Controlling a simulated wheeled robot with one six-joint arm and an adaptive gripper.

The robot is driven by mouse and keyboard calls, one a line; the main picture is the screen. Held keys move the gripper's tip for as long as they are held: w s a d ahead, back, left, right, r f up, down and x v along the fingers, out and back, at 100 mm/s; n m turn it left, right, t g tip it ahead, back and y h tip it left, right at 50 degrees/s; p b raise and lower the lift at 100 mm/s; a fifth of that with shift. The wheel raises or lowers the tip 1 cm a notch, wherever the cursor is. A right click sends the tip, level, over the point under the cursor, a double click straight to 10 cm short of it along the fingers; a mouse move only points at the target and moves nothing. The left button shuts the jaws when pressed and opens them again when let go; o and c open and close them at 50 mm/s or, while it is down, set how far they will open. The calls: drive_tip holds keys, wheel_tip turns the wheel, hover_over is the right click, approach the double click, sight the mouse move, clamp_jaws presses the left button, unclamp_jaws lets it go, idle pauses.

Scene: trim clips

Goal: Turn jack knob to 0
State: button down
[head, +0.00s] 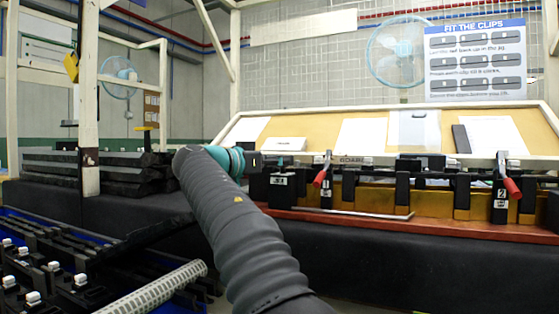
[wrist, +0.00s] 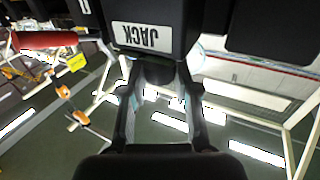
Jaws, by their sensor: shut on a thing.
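The jack block, a black box with a white label reading JACK (wrist: 141,36), fills the top of the wrist view, its label upside down. The dark round jack knob (wrist: 153,72) juts from the block between the two fingers of my gripper (wrist: 157,80), which is shut on it. No 0 mark or pointer on the knob can be made out. My arm hides the knob and most of my gripper there.
Red-handled clamps, one numbered 1 (head: 322,172) and one numbered 2 (head: 508,187), stand along the fixture right of the block. A thin metal bar (head: 350,213) runs along the bench front. Black trim pieces (head: 100,168) are stacked at left. A rack of white clips (head: 35,298) is at lower left.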

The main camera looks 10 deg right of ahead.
drive_tip(key=shift+f, duration=0.1)
drive_tip(key=c, duration=0.9)
unclamp_jaws()
drive_tip(key=shift+o, duration=0.2)
drive_tip(key=shift+a, duration=0.1)
drive_tip(key=v, duration=1.2)
